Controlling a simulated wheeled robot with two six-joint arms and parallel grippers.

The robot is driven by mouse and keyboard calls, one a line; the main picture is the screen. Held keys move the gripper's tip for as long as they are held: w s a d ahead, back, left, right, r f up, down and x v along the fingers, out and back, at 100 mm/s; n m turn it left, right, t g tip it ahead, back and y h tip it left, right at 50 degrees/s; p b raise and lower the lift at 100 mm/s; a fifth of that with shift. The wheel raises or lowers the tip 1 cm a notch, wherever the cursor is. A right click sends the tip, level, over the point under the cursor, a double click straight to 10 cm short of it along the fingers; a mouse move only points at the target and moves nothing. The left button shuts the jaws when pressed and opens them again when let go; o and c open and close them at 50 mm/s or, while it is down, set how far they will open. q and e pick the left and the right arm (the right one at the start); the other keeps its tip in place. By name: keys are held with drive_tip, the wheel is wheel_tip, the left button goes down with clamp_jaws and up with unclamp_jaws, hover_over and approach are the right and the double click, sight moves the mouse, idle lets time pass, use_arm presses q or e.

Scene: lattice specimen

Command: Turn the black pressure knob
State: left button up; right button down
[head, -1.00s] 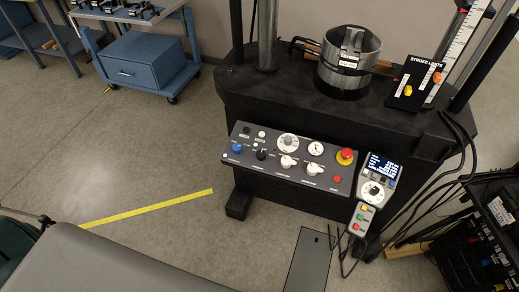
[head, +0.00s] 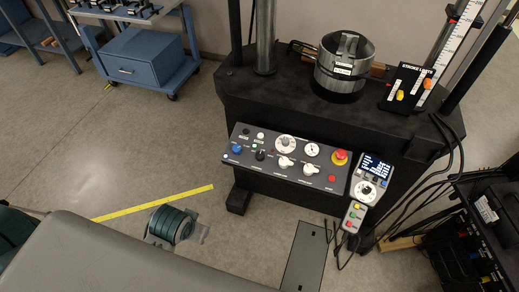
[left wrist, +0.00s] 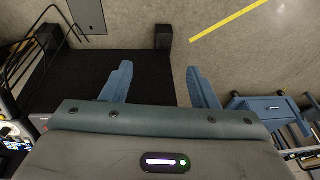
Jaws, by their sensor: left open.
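A small black knob (head: 260,155) sits on the left part of the dark control panel (head: 240,163) on the front of the black test machine. It has white knobs to its right and a blue button to its left. My left gripper (left wrist: 160,82) shows in the left wrist view. Its two blue-grey fingers are apart with nothing between them, over the dark machine base and floor. My right gripper is not in view.
A red emergency button (head: 341,157) and a hand pendant with a screen (head: 370,180) are at the panel's right. Cables hang beside them. A metal pot-like cylinder (head: 343,68) stands on the machine. A blue cabinet (head: 145,58) is at back left.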

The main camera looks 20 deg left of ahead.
use_arm(q)
drive_tip(key=w+d+f+n+g, duration=0.1)
drive_tip(key=w+d, duration=0.1)
drive_tip(key=w, duration=0.9)
drive_tip(key=w+d+f+g, duration=0.1)
drive_tip(key=w, duration=1.1)
drive_tip(key=g+h, duration=0.1)
approach(260, 154)
wheel_tip(260, 154, down, 7)
drive_tip(key=shift+w+f+p, duration=0.1)
drive_tip(key=shift+p, duration=1.1)
drive_tip(key=shift+f, duration=0.7)
drive_tip(key=c, duration=1)
